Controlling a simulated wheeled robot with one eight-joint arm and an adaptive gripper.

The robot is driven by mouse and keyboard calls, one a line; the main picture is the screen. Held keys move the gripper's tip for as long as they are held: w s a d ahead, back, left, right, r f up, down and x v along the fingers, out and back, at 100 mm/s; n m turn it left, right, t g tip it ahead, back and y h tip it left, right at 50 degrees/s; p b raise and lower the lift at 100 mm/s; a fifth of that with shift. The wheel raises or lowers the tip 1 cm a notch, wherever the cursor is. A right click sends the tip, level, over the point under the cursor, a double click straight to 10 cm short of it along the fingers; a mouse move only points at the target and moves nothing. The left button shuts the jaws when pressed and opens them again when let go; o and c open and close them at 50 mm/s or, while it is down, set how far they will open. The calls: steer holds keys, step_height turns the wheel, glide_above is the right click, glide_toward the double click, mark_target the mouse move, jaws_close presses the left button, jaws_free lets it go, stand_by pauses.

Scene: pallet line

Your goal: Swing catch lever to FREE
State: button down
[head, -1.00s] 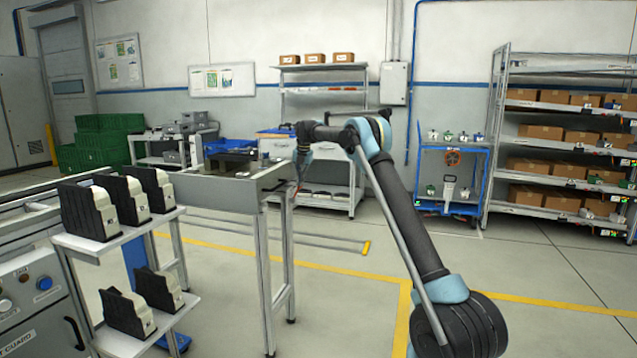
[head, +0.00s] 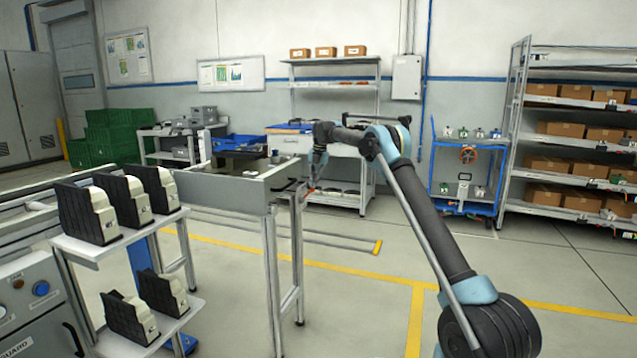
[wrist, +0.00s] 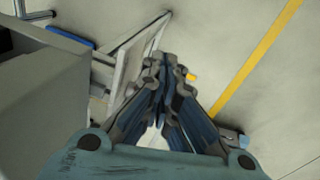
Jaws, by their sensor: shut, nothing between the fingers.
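My gripper (wrist: 163,62) shows in the wrist view with its fingers together and nothing between them. In the head view my gripper (head: 314,182) hangs at the right end of the grey conveyor frame (head: 235,192), small and partly blurred. A small orange-red part (head: 303,189) shows at that frame end, close beside the fingers; I cannot tell whether it is the catch lever or whether they touch. In the wrist view a small orange-yellow piece (wrist: 191,76) shows just right of the fingertips. No FREE marking is readable.
A two-level stand (head: 100,243) with several black-and-cream units is at the front left. A blue cart (head: 465,180) and a shelf with boxes (head: 520,130) stand at the back right. The floor right of the conveyor frame is open, with yellow lines.

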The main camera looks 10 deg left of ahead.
steer(key=shift+w+f, duration=0.45)
steer(key=shift+f, duration=0.25)
steer(key=shift+w+f, duration=0.45)
steer(key=shift+f, duration=0.2)
steer(key=shift+w+d, duration=0.1)
